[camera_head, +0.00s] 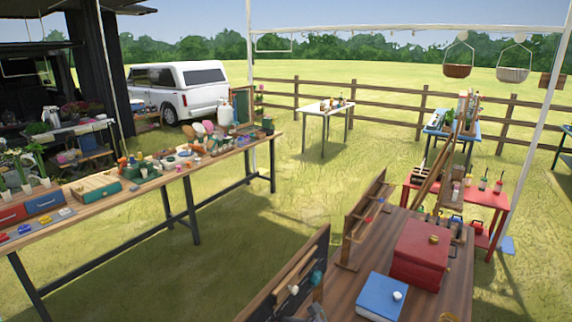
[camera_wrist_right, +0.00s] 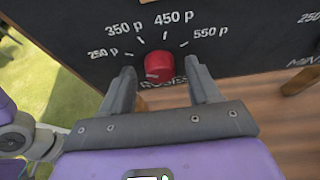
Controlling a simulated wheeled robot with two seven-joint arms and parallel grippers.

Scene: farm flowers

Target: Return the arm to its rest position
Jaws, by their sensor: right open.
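My right gripper (camera_wrist_right: 161,72) shows in the right wrist view with its two grey fingers apart and empty. A red knob (camera_wrist_right: 158,66) on a dark board (camera_wrist_right: 90,22) appears between the fingertips. The fingers seem clear of its sides; I cannot tell the exact distance to the board. White marks "250 p", "350 p", "450 p" and "550 p" arc above the knob. In the head view, a small grey shape at the bottom edge, near the dark board, may be part of my right arm. My left gripper is not in view.
A wooden table (camera_head: 345,285) holds a red box (camera_head: 419,252) and a blue box (camera_head: 381,297) beside the boards. A long wooden table (camera_head: 100,215) with many goods stands at the left. Grass (camera_head: 225,270) lies open between the tables.

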